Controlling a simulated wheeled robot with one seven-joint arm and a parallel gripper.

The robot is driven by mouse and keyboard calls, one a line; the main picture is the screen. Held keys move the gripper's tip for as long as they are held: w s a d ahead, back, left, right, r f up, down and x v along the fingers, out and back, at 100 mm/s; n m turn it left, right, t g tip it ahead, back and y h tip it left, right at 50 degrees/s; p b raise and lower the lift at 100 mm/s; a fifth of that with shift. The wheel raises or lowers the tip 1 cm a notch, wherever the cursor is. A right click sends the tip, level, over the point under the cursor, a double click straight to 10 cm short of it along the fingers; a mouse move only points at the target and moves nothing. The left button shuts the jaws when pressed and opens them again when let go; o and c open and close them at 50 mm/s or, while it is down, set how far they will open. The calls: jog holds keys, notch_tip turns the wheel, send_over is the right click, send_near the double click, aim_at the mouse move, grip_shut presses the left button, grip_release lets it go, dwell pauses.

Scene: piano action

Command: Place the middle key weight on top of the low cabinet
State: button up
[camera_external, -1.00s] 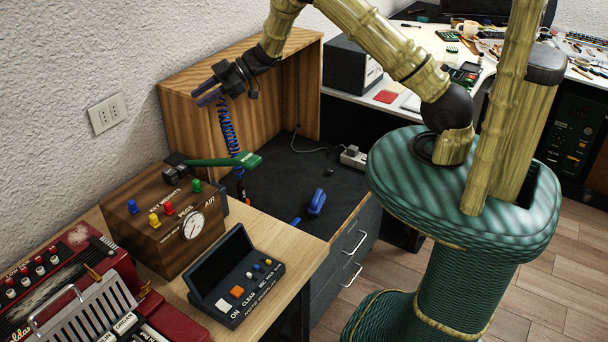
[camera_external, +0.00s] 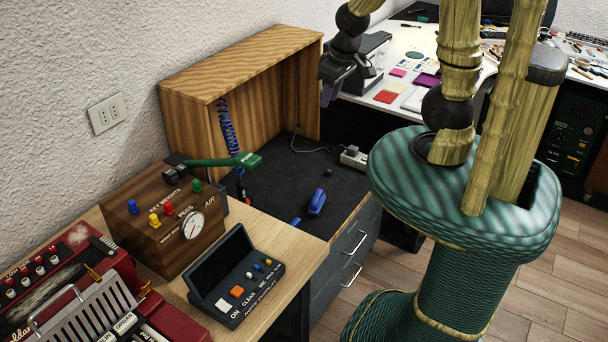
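The wooden box (camera_external: 168,250) at the left is lettered KEY WEIGHTS and has a gauge on its front. A blue piece (camera_external: 132,206), a yellow piece (camera_external: 154,220), a red piece (camera_external: 168,209) and a green piece (camera_external: 196,186) stand on it; I cannot tell which is the middle key weight. A low grey drawer cabinet (camera_external: 336,272) with a dark top stands right of the box. My gripper (camera_external: 328,97) hangs above the cabinet's far right side, before the white desk, its fingers pointing down. Nothing shows in it, but the finger gap is unclear.
A wooden open-front hutch (camera_external: 240,51) backs the dark top. A green-handled tool (camera_external: 222,161), a blue coiled cord (camera_external: 228,125), a blue object (camera_external: 317,201) and a power strip (camera_external: 353,157) are around there. A display box (camera_external: 235,278) stands in front. Much of the dark top is clear.

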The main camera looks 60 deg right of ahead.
jog(key=o, duration=0.4)
notch_tip(320, 180, up, 4)
jog(key=n+g+p, duration=0.2)
jog(key=n+g, duration=0.1)
jog(key=n, duration=1.5)
send_over(182, 166)
jog(key=shift+f, duration=0.1)
notch_tip(182, 166, down, 12)
jog(key=p, duration=0.3)
